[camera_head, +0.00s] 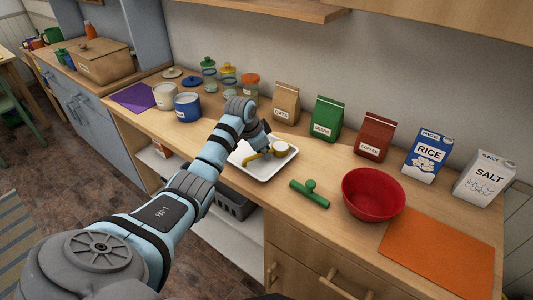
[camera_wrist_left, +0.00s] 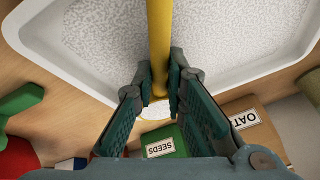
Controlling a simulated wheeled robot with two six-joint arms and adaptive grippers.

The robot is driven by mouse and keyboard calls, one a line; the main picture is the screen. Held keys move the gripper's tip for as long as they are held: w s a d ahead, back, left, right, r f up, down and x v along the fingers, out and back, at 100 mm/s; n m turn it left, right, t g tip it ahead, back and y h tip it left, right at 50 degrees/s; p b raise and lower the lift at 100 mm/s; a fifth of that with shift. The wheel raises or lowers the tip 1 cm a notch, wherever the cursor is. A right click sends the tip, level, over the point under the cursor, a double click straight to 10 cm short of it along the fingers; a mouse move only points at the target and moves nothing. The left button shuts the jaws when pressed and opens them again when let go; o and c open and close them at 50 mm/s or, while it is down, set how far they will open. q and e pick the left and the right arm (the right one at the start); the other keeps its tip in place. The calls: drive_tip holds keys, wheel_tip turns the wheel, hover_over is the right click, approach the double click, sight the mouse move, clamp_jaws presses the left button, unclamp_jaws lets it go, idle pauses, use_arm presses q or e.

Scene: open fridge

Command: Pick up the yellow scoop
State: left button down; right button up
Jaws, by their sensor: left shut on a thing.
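The yellow scoop (camera_head: 254,156) is at the white tray (camera_head: 249,172) on the counter, its round end (camera_head: 281,149) to the right. My left gripper (camera_head: 264,147) reaches over the tray from the left and hides part of the scoop. In the left wrist view, the fingers (camera_wrist_left: 160,88) are shut on the scoop's yellow handle (camera_wrist_left: 159,40), one on each side. A pale round patch with a yellow edge shows just below the fingertips. I cannot tell whether the scoop touches the tray. The tray's floor looks white and speckled. My right gripper is not in view.
A green rolling-pin-like tool (camera_head: 310,195) and a red bowl (camera_head: 373,193) stand right of the tray. Oats (camera_head: 286,103), seeds (camera_head: 328,119), coffee (camera_head: 374,137), rice (camera_head: 425,156) and salt (camera_head: 484,178) packs line the back. Mugs (camera_head: 187,107) stand left. An orange mat (camera_head: 437,254) lies right.

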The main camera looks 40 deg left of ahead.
use_arm(q)
wheel_tip(320, 180, up, 20)
drive_tip(key=p, duration=0.2)
drive_tip(key=shift+p, duration=0.3)
